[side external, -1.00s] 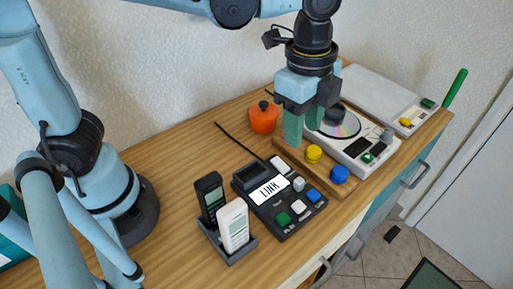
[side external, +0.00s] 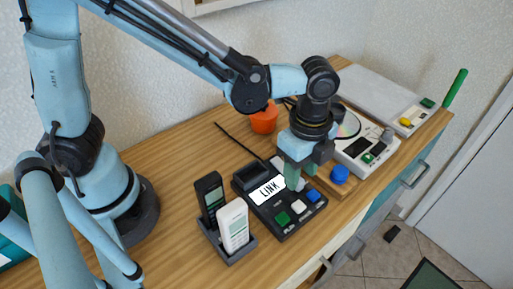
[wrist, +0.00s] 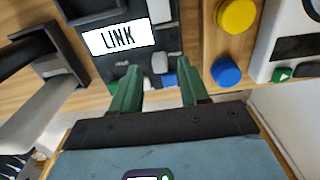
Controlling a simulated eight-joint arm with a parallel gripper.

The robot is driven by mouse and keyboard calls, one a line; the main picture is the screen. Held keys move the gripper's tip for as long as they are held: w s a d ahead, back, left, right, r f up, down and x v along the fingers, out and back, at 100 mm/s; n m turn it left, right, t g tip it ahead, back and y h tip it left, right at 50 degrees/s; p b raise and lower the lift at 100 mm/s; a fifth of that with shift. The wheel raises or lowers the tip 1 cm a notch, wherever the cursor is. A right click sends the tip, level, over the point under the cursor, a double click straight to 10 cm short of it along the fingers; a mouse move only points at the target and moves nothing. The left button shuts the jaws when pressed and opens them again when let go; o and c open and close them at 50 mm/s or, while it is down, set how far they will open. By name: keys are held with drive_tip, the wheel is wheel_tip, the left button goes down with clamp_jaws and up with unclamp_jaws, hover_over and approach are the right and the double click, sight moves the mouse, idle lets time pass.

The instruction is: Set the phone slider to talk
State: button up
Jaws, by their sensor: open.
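The black phone unit (side external: 263,210) with a white LINK label lies on the wooden worktop; it also shows at the top of the wrist view (wrist: 96,65). A small light-grey knob (wrist: 160,63) on the unit, right of the label, looks like the slider; I cannot read any marking beside it. My gripper (side external: 298,181) points down over the unit's right part, its green fingers apart and empty. In the wrist view the fingertips (wrist: 158,88) stand apart, with the knob just beyond the gap. In the side view the gripper hides the knob.
A cradle (side external: 229,248) with a black and a white handset stands left of the unit. Green, white and blue buttons (side external: 298,207) sit on its front part. A wooden block with a blue knob (side external: 339,174) and a disc player (side external: 359,152) stand right. An orange pot (side external: 264,119) is behind.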

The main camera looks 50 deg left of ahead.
drive_tip(key=shift+f, duration=0.9)
clamp_jaws()
